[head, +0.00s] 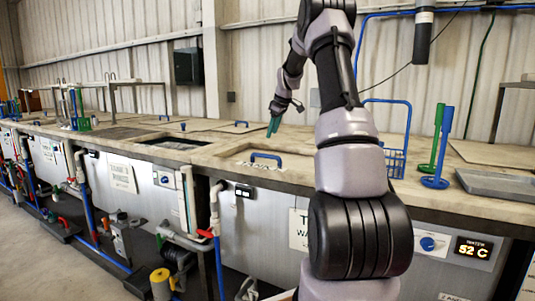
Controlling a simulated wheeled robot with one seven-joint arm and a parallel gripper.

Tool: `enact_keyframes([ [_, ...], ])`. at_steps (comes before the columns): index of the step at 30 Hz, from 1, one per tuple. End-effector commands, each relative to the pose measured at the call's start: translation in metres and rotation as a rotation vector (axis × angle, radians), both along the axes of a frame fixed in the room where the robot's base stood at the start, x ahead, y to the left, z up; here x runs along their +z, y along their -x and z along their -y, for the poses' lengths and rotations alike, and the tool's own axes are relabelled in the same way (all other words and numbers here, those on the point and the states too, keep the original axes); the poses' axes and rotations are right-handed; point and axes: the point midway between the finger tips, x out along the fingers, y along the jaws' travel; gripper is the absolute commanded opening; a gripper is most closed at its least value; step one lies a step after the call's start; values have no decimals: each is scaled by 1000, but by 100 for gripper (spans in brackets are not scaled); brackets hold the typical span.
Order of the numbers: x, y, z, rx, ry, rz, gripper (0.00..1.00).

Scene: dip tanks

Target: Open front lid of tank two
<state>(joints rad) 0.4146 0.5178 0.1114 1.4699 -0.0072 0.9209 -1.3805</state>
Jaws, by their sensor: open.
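My gripper (273,128) has teal fingertips and hangs above the worktop, behind and above this handle in the picture. It is small in view; its jaws are open and nothing shows between them. A second blue handle (241,123) is farther back, to the left of my gripper. My arm hides part of the worktop to the right.
A dark opening (170,142) shows in the worktop to the left. A blue wire basket (396,160), green and blue upright stands (437,150) and a grey tray (495,184) are to the right. Pipes and valves (205,233) run along the tank fronts. A temperature display (474,248) reads 52 C.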

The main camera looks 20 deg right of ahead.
Motion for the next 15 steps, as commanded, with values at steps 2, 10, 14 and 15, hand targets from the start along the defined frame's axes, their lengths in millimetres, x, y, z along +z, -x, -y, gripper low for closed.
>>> enact_keyframes([
  [2, -9, -6, 7, 17, 6, -1, 56],
  [10, -37, -19, 7, 27, 9, -3, 56],
  [14, -61, -29, 4, 27, 9, -3, 56],
  [15, -67, -33, 3, 27, 9, -3, 56],
])
